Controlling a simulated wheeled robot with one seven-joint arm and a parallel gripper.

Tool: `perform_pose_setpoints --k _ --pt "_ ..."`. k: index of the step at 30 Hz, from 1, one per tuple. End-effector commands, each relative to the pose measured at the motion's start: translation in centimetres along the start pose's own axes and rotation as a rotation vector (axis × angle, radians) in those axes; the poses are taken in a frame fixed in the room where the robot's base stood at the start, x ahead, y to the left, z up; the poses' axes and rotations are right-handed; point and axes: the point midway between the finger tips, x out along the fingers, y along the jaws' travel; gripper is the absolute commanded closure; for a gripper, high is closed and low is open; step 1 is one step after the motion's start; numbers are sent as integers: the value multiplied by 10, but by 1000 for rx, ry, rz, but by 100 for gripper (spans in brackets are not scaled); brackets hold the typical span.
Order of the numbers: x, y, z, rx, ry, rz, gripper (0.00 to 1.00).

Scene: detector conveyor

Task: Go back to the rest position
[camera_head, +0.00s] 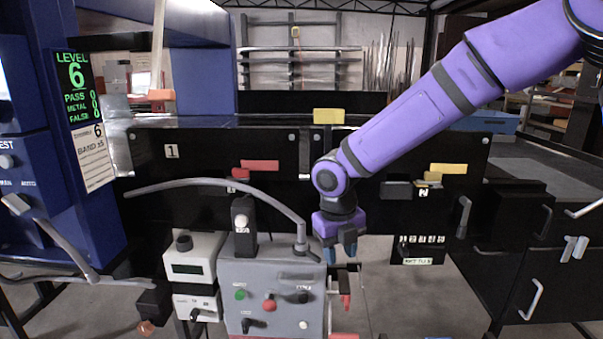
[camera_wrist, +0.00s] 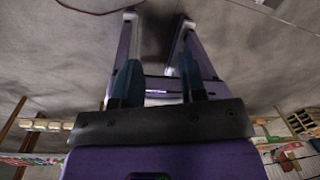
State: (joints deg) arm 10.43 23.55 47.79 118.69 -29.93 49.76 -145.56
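My gripper (camera_head: 340,251) hangs fingers-down at the end of my purple arm, near the middle of the head view. It is in front of the black conveyor side and just right of the grey control box (camera_head: 270,290). In the wrist view my gripper (camera_wrist: 158,78) shows two dark teal fingers standing apart. I see nothing held between them. The fingertips look clear of the control box in the head view, but the exact distance is hard to tell.
A curved grey bar (camera_head: 220,183) rises left of my gripper. A red-handled part (camera_head: 345,300) is just below it. A black switch panel (camera_head: 418,249) is to the right. A blue cabinet (camera_head: 35,170) with a green-lettered display (camera_head: 77,85) stands left. Black cabinets (camera_head: 530,270) stand right.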

Motion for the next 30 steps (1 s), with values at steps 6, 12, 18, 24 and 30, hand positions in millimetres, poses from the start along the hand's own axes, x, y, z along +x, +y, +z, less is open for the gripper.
perform_pose_setpoints --k 6,12,18,24,30 --pt "-22 -26 -22 328 -26 -64 62" --pt "-55 -59 -57 810 -91 -113 62" --pt "-89 -87 -98 1317 -177 -104 62" --pt "-119 -110 -144 1828 -259 -28 62" --pt "-144 -125 -193 2335 -305 125 62"
